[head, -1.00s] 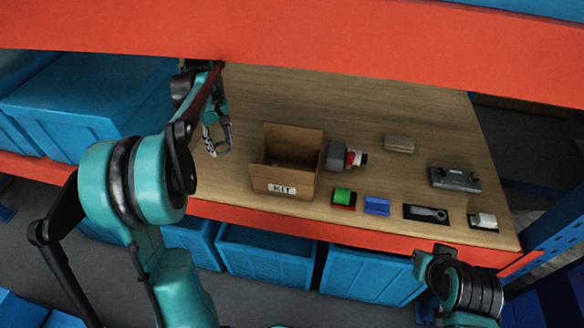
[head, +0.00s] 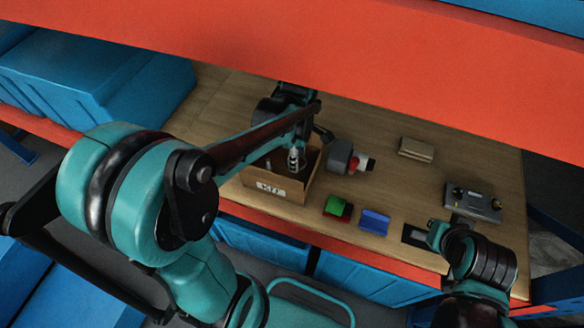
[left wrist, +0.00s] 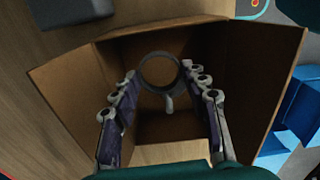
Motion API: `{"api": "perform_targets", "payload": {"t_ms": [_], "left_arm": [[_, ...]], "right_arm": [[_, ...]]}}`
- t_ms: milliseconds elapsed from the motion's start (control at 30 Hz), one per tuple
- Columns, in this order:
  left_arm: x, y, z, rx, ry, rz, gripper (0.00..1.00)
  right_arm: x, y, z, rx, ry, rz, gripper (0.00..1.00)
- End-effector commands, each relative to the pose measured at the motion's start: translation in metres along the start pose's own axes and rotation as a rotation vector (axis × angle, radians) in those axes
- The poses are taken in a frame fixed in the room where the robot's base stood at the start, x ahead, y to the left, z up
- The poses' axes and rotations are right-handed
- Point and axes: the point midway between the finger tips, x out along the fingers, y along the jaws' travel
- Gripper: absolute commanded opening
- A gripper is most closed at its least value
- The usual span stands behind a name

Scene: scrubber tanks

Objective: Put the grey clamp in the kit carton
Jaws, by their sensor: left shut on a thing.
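The kit carton (head: 268,188) is an open brown box on the wooden table, with a KIT label on its front. It fills much of the left wrist view (left wrist: 232,62). My left gripper (head: 294,160) is over the carton's opening, pointing down. In the left wrist view its two fingers (left wrist: 160,84) are shut on the grey clamp (left wrist: 143,62), a ring with a small tab. The clamp shows above the carton's interior; its height over the carton floor is hard to tell. My right gripper (head: 437,236) is at the table's front right, and its fingers are unclear.
Right of the carton lie a grey part with a red and white end (head: 342,157), a green and red block (head: 338,208) and a blue block (head: 374,221). A tan block (head: 416,149) and a grey box (head: 472,203) are farther right. An orange shelf beam (head: 330,65) crosses above.

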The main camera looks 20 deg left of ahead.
Motion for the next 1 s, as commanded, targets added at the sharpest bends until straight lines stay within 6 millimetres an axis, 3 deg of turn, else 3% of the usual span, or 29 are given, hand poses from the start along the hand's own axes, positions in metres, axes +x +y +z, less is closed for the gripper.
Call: {"api": "perform_targets", "payload": {"t_ms": [133, 567, 967, 1000], "left_arm": [[0.033, 0.0, 0.0, 0.0, 0.0, 0.0, 0.23], [0.082, 0.001, 0.0, 0.002, 0.0, 0.0, 0.23], [0.088, 0.0, 0.0, 0.002, 0.0, 0.0, 0.23], [0.088, 0.0, 0.0, 0.002, 0.0, 0.0, 0.5]], "right_arm": [[0.009, 0.0, 0.007, 0.0, 0.0, 0.0, 0.0], [0.02, 0.0, 0.014, 0.0, 0.0, 0.0, 0.0], [0.023, 0.0, 0.017, 0.0, 0.0, 0.0, 0.0], [0.023, 0.0, 0.016, 0.0, 0.0, 0.0, 0.0]]}}
